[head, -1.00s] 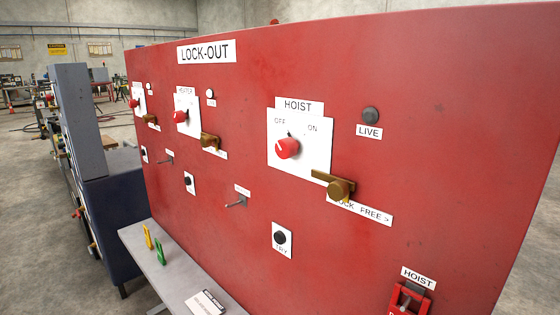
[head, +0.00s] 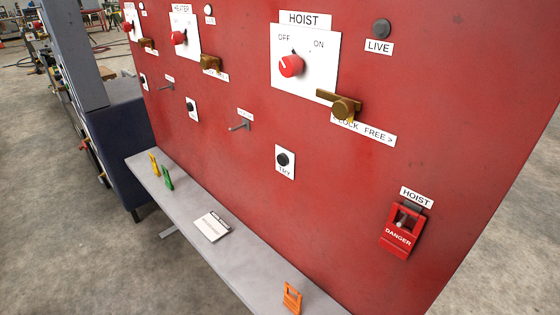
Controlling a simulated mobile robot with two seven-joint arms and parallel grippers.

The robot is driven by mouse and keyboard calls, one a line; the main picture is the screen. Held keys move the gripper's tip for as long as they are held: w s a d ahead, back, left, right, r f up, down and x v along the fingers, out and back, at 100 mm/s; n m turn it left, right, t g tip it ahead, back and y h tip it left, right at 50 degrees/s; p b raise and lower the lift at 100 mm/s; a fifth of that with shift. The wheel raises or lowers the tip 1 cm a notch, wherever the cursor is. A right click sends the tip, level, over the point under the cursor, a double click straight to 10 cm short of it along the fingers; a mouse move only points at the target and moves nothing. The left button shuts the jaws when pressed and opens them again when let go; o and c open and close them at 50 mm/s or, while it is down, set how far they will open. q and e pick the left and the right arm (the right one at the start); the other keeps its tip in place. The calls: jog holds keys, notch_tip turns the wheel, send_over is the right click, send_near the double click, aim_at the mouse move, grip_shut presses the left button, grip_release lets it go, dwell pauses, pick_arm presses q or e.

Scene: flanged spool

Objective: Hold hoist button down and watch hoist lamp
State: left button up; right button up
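The red lock-out panel (head: 350,178) fills much of the head view. Its hoist section has a red rotary knob (head: 291,65) on a white OFF/ON plate and a brass lock piece (head: 341,105) below it. The black hoist button (head: 282,159) sits on a white plate marked TRY, and nothing touches it. The round hoist lamp (head: 381,28), above the LIVE label, looks dark grey and unlit. Neither of my grippers is in view.
A grey shelf (head: 245,262) runs along the panel's foot. It carries yellow and green tags (head: 168,178), a white card (head: 212,226) and an orange tag (head: 292,298). A red DANGER tag (head: 400,234) hangs under the right HOIST label. Metal pegs (head: 239,125) stick out.

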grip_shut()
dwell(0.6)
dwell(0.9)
